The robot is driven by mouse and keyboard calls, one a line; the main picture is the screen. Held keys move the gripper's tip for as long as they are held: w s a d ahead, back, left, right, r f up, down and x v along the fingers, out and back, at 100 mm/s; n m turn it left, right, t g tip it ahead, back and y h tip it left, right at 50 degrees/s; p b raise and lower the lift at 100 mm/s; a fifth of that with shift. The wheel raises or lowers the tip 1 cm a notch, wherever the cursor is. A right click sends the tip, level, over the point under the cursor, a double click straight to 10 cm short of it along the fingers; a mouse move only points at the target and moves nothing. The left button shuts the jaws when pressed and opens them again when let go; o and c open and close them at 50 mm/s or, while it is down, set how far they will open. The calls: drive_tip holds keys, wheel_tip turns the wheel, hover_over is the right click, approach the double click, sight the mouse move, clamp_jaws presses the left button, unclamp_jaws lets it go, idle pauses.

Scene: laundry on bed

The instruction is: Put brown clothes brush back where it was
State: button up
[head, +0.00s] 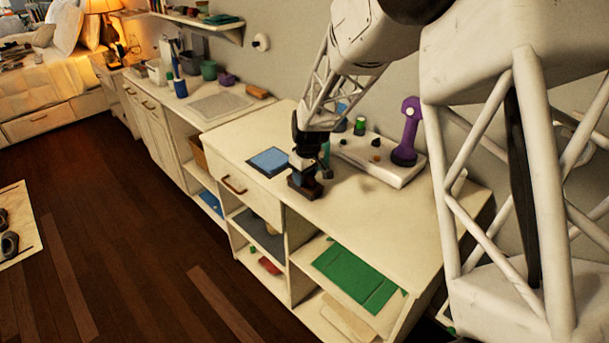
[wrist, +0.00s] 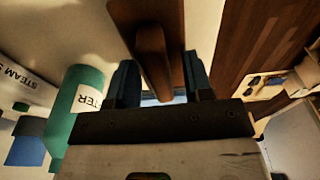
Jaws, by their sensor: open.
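The brown clothes brush (head: 305,190) is on the white countertop, directly beneath my gripper (head: 303,178), and is partly hidden by it. In the wrist view, a long brown piece of the brush (wrist: 153,55) lies between the two dark blue fingers of my gripper (wrist: 161,75). The fingers stand apart on either side of the brush, with a gap visible on each side. My gripper is open and points down. The underside of the brush is hidden from both views.
Behind are a white board (head: 380,165) and an upright purple tool (head: 407,130). The countertop's front right part is clear. Open shelves below hold green cloth (head: 358,277).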

sight(309, 176)
wheel_tip(309, 176, up, 12)
drive_tip(key=s+d, duration=0.1)
drive_tip(key=shift+r, duration=0.15)
idle(0.5)
idle(0.7)
drive_tip(key=s+d+r+m, duration=0.2)
drive_tip(key=s+d+r, duration=0.25)
drive_tip(key=s, duration=0.55)
drive_tip(key=s+d+r+m+t, duration=0.1)
drive_tip(key=s+d+r+m, duration=0.15)
drive_tip(key=s+d, duration=0.45)
drive_tip(key=s+d+r+m, duration=0.2)
drive_tip(key=s+d+r, duration=0.15)
drive_tip(key=s, duration=0.85)
drive_tip(key=s+d+f+m+h, duration=0.1)
drive_tip(key=s+d+m, duration=0.1)
drive_tip(key=s, duration=1)
drive_tip(key=shift+s+f+m+t, duration=0.15)
drive_tip(key=shift+s+m+t, duration=0.15)
drive_tip(key=shift+m, duration=0.05)
drive_tip(key=shift+d, duration=0.1)
